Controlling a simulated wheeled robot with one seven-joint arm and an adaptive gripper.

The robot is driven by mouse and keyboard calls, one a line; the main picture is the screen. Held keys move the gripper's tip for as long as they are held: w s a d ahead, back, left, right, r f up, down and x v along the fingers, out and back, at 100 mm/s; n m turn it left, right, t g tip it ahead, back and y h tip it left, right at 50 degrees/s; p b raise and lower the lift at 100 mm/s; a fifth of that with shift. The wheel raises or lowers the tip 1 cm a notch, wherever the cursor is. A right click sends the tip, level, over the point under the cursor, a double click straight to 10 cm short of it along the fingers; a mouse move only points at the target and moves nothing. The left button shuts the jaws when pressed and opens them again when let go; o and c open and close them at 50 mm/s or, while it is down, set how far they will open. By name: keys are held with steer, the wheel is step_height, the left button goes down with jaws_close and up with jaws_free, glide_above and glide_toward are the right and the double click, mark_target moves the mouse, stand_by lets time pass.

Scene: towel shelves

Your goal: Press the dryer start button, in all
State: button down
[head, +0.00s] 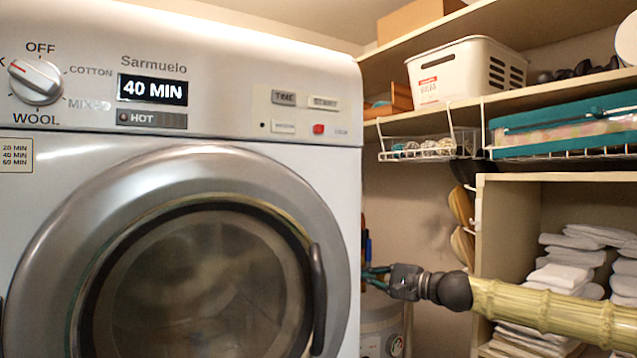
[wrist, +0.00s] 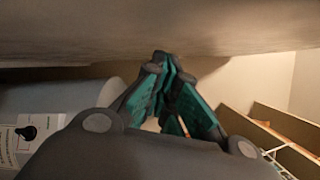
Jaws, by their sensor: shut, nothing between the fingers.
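The white dryer (head: 200,30) fills the left of the head view, with its round door (head: 190,260) closed. The start button (head: 324,103) is a pale rectangle at the upper right of its panel. The display (head: 152,90) reads 40 MIN, and HOT shows below it. The dial's (head: 36,81) red mark points up and left. My gripper (head: 368,275) is beside the dryer's right edge, well below and right of the start button, apart from it. In the wrist view its teal fingers (wrist: 163,66) are together and empty. The start button is not recognisable there.
A TIME button (head: 283,97) is left of the start button; a red button or light (head: 318,129) is below. Shelves at right hold a white basket (head: 465,72), a teal case (head: 560,127) and folded towels (head: 560,275). Space before the panel looks clear.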

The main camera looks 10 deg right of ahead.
mark_target(335, 104)
steer(key=s+r+n+y, duration=0.2)
steer(key=s+r, duration=0.3)
steer(key=r, duration=0.5)
steer(key=s+r+n+y, duration=0.2)
steer(key=s+r, duration=0.2)
steer(key=r, duration=0.6)
steer(key=s+a+r+n+g+y+p, duration=0.1)
steer(key=s+a+r+n, duration=0.3)
steer(key=s+r, duration=0.4)
steer(key=s+a+r+n+g+y+p, duration=0.1)
steer(key=s+a+r+n+g+p, duration=0.1)
steer(key=s+a+r+n, duration=0.3)
steer(key=s+r+n+g, duration=0.1)
steer(key=s+r, duration=0.2)
steer(key=r, duration=0.2)
steer(key=shift+n+y+p, duration=0.3)
steer(key=shift+a, duration=0.15)
steer(key=shift+w, duration=0.1)
steer(key=shift+w+a+f, duration=0.1)
steer(key=shift+w+a, duration=0.35)
steer(key=shift+w, duration=0.9)
steer(key=shift+w+a+r, duration=0.1)
steer(key=shift+w+a, duration=0.4)
steer(key=shift+w, duration=0.85)
steer(key=shift+w+a+f, duration=0.1)
steer(key=shift+w+a, duration=0.35)
steer(key=shift+w, duration=0.9)
steer(key=shift+w, duration=0.15)
